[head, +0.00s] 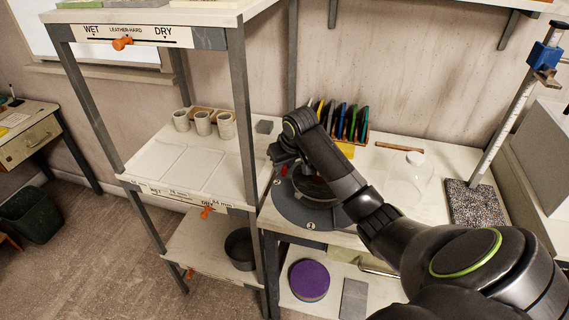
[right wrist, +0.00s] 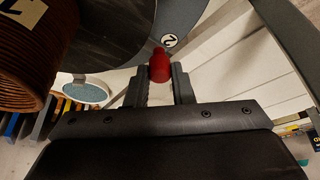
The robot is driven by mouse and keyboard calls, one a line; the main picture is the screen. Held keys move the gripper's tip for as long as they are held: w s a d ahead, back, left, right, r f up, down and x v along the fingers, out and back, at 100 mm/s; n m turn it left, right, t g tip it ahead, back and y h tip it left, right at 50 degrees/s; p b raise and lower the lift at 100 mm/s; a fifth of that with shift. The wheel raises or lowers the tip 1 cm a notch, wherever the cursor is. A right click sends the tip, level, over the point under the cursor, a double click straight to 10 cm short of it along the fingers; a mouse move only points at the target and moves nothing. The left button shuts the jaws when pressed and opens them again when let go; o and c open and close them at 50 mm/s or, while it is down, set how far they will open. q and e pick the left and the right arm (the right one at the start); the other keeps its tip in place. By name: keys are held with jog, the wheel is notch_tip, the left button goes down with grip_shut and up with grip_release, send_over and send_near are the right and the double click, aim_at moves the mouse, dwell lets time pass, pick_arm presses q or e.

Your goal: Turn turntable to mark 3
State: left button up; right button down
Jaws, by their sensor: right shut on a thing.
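The turntable is a dark round disc (right wrist: 115,30) set on a grey base ring (head: 300,212) on the worktable. A white number mark that reads 1 (head: 311,225) shows on the ring's front in the head view, and one that reads 2 (right wrist: 169,41) shows in the right wrist view. My right gripper (right wrist: 160,82) is shut on a small red knob (right wrist: 159,65) at the turntable's edge; a bit of red also shows in the head view (head: 284,170). My right arm hides much of the disc. My left gripper is not in view.
A brown ridged cylinder (right wrist: 38,50) stands close to the right gripper. A shelf rack (head: 243,110) with several cups (head: 203,123) stands left of the turntable. Coloured upright tools (head: 350,120) are behind it. A clear glass vessel (head: 408,175) and a measuring stand (head: 500,125) are right.

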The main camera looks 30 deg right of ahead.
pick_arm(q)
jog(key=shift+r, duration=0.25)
pick_arm(e)
jog(key=shift+w+r, duration=0.1)
